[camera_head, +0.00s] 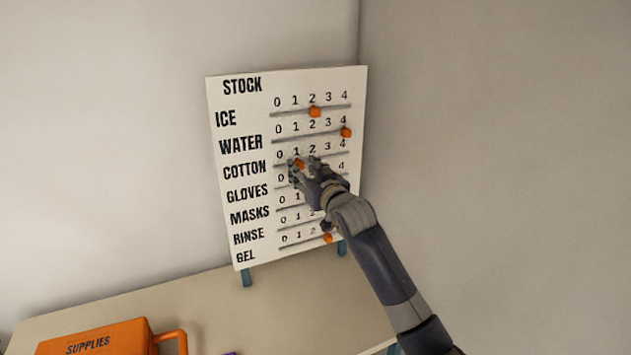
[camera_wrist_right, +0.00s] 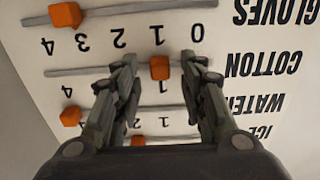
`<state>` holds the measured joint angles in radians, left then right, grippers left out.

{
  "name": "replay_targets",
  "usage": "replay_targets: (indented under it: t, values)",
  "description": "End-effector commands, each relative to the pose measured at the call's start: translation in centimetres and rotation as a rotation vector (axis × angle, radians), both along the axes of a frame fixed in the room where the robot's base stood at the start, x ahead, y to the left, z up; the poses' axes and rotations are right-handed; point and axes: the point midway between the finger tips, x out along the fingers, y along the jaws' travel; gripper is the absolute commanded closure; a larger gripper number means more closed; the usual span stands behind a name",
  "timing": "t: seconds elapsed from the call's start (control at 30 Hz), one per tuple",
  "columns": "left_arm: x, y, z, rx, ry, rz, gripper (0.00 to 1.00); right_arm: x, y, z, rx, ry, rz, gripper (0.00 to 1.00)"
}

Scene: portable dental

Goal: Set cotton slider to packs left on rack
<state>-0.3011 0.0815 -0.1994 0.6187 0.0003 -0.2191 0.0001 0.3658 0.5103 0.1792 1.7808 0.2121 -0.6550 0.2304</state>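The white stock board (camera_head: 225,170) stands on the table. Its cotton slider (camera_head: 299,164) is an orange block at about mark 1. In the right wrist view, which shows the board upside down, the cotton slider (camera_wrist_right: 160,67) lies between the two fingers of my right gripper (camera_wrist_right: 159,62), with gaps on both sides. My right gripper (camera_head: 304,163) is open at the board and covers parts of the rows below cotton in the head view. My left gripper is out of view. No rack with cotton packs shows.
Orange sliders for ice (camera_head: 315,112) and water (camera_head: 346,132) sit above, at 2 and 4. The gel slider (camera_head: 327,239) is low on the board. An orange supplies box (camera_head: 120,335) stands front left. The table between is clear.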

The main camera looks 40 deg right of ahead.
Motion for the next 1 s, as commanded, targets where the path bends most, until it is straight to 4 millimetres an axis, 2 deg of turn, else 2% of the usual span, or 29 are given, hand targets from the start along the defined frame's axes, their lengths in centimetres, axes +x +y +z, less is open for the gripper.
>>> replay_targets:
  t: [0.4,0.6,0.8,1.0]
  values:
    - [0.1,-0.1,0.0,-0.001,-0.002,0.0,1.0,-6.8,1.6,-0.2,-0.001,0.002,0.0,0.62]
    - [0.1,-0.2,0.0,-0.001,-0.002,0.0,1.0,-9.4,2.3,-0.2,0.001,0.003,0.0,0.62]
    - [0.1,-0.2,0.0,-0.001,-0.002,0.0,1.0,-10.6,2.5,-0.1,0.001,0.003,0.0,0.62]
    - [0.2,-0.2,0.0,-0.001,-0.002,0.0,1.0,-10.7,2.5,-0.1,0.0,0.002,0.0,0.62]
